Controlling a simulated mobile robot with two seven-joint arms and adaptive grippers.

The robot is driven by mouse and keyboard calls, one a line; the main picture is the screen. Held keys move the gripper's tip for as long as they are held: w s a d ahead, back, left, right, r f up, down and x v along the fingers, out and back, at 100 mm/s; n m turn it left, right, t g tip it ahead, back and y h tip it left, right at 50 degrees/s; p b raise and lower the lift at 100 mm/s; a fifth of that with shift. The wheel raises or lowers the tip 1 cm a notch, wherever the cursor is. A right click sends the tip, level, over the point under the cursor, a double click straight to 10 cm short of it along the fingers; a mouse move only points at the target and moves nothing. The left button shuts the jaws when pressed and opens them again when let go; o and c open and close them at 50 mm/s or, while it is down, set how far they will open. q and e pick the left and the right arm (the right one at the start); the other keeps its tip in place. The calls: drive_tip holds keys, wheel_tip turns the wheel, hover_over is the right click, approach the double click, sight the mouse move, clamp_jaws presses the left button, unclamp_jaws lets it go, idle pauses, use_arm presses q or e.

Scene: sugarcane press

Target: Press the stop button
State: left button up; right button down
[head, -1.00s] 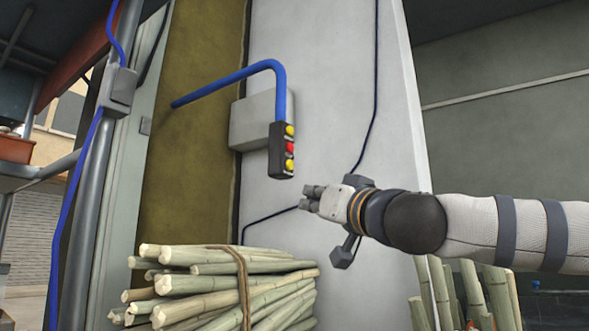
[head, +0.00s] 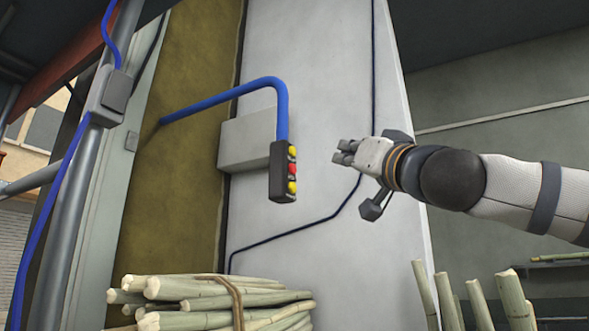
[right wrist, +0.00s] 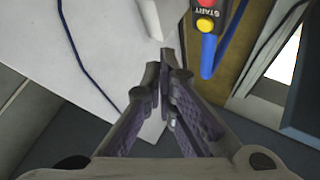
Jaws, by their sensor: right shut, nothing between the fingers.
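A black control box (head: 279,172) hangs from the end of a blue pipe and carries a red button (head: 293,169) between two yellow buttons. Which is the stop button cannot be read in the head view. In the right wrist view the box's end (right wrist: 212,14) shows at the top edge, with a yellow button (right wrist: 205,25), a "START" label and part of the red button. My right gripper (head: 343,152) is shut and empty, to the right of the box and slightly higher in the picture, apart from it. Its fingers (right wrist: 167,62) show in the wrist view. My left gripper is not in view.
The blue pipe (head: 225,94) bends in front of a pale wall box (head: 245,143). Bundled cane (head: 190,300) lies below, and loose stalks (head: 475,303) stand at lower right. A grey post with a blue cable is at left. Space between gripper and control box looks clear.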

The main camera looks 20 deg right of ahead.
sight(293, 169)
drive_tip(key=w+a, duration=0.4)
drive_tip(key=w, duration=0.1)
drive_tip(key=shift+a+b, duration=0.2)
drive_tip(key=shift+b, duration=0.1)
drive_tip(key=shift+a, duration=0.15)
idle(1.1)
drive_tip(key=shift+w+a, duration=0.15)
drive_tip(key=shift+w, duration=0.1)
drive_tip(key=shift+w+a, duration=0.3)
drive_tip(key=shift+w, duration=0.05)
idle(0.9)
drive_tip(key=shift+s, duration=0.1)
drive_tip(key=shift+s+d+p, duration=0.35)
drive_tip(key=shift+s+d, duration=0.2)
drive_tip(key=shift+d, duration=0.05)
